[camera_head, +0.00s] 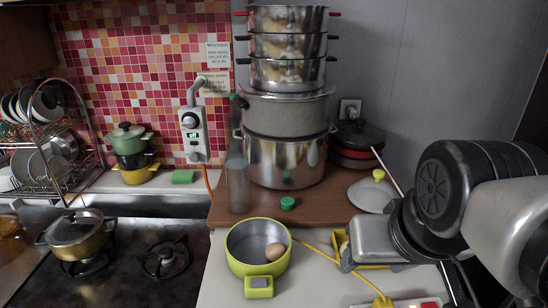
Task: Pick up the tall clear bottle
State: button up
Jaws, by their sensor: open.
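The tall clear bottle (238,183) stands upright at the left front of the brown wooden board, with a green top. It is beside the stacked pots, and its base is near the board's front edge. My gripper (402,272) is at the lower right, well to the right of the bottle and apart from it. It is open with nothing visible between its fingers; the fingertips are only partly clear.
Stacked steel pots (287,160) stand right of the bottle. A green cap (287,203) and a glass lid (371,196) are on the board (322,208). A green-handled pan (241,262) holding an egg (275,251) sits in front. A wall device (193,133) with an orange cord hangs behind left.

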aim_at(236, 162)
jog(key=j+z, duration=0.3)
jog(key=z, duration=0.15)
jog(key=j+z, duration=0.45)
jog(key=k+l, duration=0.05)
jog(key=l, duration=0.05)
